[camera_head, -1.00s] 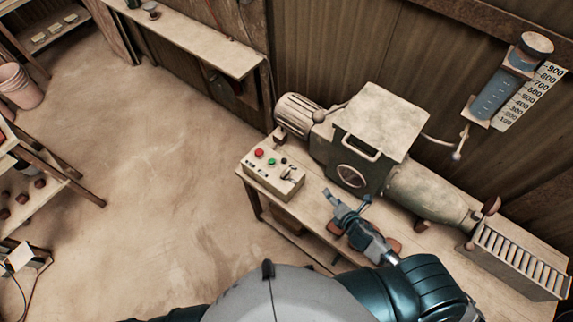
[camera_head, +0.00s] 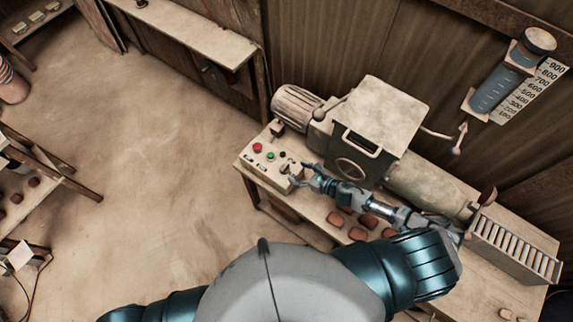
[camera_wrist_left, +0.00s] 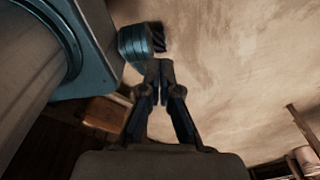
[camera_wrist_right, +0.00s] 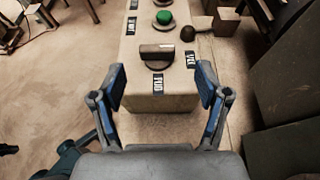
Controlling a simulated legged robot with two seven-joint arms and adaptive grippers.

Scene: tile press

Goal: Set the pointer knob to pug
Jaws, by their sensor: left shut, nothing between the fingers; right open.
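The pointer knob (camera_wrist_right: 157,54) is a dark bar on a round base on the beige control box (camera_wrist_right: 160,103); in the head view it sits near the box's right end (camera_head: 286,167). In the right wrist view its bar lies crosswise; I cannot tell which end points. Small black labels stand left, right and on the near side; the near label (camera_wrist_right: 158,82) may read PUG, but is hard to read. My right gripper (camera_head: 297,177) is open and empty, its fingers (camera_wrist_right: 161,88) short of the knob. My left gripper (camera_wrist_left: 160,70) is shut and empty over the floor.
The press machine (camera_head: 380,120) stands beside and behind my right gripper. Several reddish-brown blocks (camera_head: 357,234) lie on the bench near my right arm.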

